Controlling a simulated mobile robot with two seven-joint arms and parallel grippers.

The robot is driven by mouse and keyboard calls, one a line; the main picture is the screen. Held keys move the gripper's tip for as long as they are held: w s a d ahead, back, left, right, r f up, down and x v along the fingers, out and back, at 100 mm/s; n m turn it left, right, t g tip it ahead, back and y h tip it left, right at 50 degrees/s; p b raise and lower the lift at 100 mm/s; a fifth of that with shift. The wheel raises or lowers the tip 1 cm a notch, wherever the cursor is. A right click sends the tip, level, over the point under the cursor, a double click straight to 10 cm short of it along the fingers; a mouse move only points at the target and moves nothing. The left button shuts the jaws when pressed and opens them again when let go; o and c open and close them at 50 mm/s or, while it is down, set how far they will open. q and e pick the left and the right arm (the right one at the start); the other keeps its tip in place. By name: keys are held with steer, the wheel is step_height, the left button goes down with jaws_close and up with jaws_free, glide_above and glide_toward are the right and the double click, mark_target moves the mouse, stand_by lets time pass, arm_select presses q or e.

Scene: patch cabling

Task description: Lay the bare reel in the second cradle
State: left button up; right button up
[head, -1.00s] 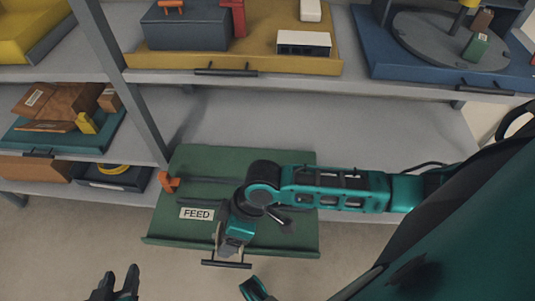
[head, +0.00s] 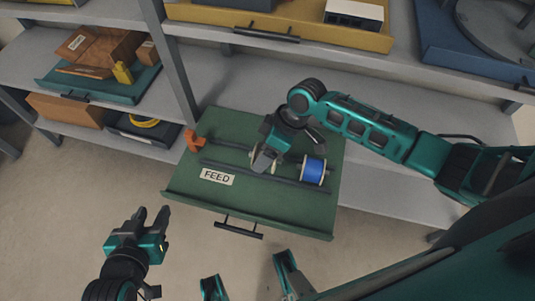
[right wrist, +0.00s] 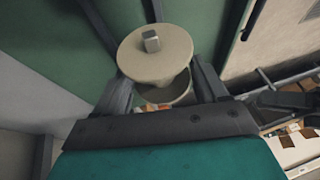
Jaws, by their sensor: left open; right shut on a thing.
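The bare reel (right wrist: 155,55), beige with round flanges and a grey square stub, sits between the fingers of my right gripper (right wrist: 158,92) in the right wrist view. In the head view, my right gripper (head: 262,165) is over the middle of the green FEED tray (head: 290,215) and hides most of the reel. A reel wound in blue (head: 313,171) lies at the right across two dark parallel rails (head: 240,175) on the tray. I cannot tell whether the bare reel touches the rails. My left gripper (head: 152,220) is open and empty, left of the tray's front.
An orange piece (head: 194,142) stands at the rails' left end. The tray's black handle (head: 238,228) faces front. A shelf post (head: 177,70) rises behind left. A yellow tray (head: 290,28) is on the shelf above. Floor is free in front.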

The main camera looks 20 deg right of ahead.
steer(key=shift+w+d, duration=0.4)
steer(key=shift+w, duration=0.3)
steer(key=shift+f+b, duration=0.6)
steer(key=shift+f, duration=1.15)
steer(key=shift+f, duration=0.15)
steer(key=o, duration=1.1)
